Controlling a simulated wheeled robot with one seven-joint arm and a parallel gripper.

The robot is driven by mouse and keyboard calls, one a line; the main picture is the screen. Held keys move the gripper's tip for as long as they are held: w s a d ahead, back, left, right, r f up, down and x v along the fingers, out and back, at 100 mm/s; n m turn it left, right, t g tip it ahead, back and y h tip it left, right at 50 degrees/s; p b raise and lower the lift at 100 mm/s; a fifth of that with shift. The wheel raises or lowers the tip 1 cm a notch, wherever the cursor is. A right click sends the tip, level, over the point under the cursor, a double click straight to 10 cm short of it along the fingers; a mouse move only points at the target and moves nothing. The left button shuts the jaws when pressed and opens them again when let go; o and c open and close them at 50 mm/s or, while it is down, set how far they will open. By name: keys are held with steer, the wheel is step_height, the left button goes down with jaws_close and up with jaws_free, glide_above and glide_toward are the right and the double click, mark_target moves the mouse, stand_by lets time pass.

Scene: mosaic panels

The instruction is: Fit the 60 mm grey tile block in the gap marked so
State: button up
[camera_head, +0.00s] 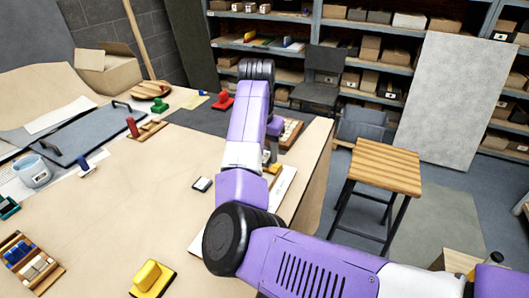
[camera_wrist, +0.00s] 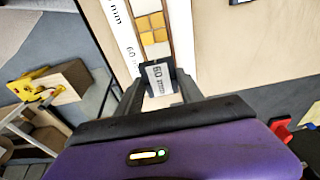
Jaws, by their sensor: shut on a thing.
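In the wrist view my gripper (camera_wrist: 160,85) is shut on a grey tile block (camera_wrist: 160,75) with a white "60 mm" label. The block is at the near end of a wood-edged mosaic panel (camera_wrist: 168,28) with yellow and white tiles. A white strip (camera_wrist: 124,35) beside the panel carries "mm" markings, one reading "60 mm". Whether the block touches the panel or is above it I cannot tell. In the head view my arm hides most of the panel and the block; part of the white strip (camera_head: 284,186) shows.
A small dark block with a white label (camera_head: 202,184) lies on the table (camera_head: 150,200) left of my arm. A yellow handled block (camera_head: 152,278) is near the front, a red one (camera_head: 222,101) farther back. A wooden stool (camera_head: 385,170) stands to the right. The table's middle is mostly clear.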

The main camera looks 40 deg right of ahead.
steer(key=shift+r+p, duration=0.15)
steer(key=shift+p, duration=0.4)
steer(key=shift+f+b, duration=1.2)
steer(key=shift+f, duration=1.85)
steer(key=shift+p, duration=1.25)
steer(key=shift+f+b, duration=0.4)
steer(key=shift+f, duration=0.7)
steer(key=o, duration=1.5)
steer(key=shift+r, duration=0.15)
steer(key=shift+s+a+r+b, duration=0.1)
steer(key=shift+a+r+b, duration=0.1)
steer(key=shift+r, duration=1.05)
steer(key=shift+a+r+b, duration=0.1)
steer(key=shift+a+r, duration=0.1)
steer(key=shift+r, duration=1.05)
steer(key=shift+s+a+r+b, duration=0.1)
steer(key=shift+a+r, duration=0.1)
steer(key=shift+r, duration=1.05)
steer(key=shift+w, duration=0.1)
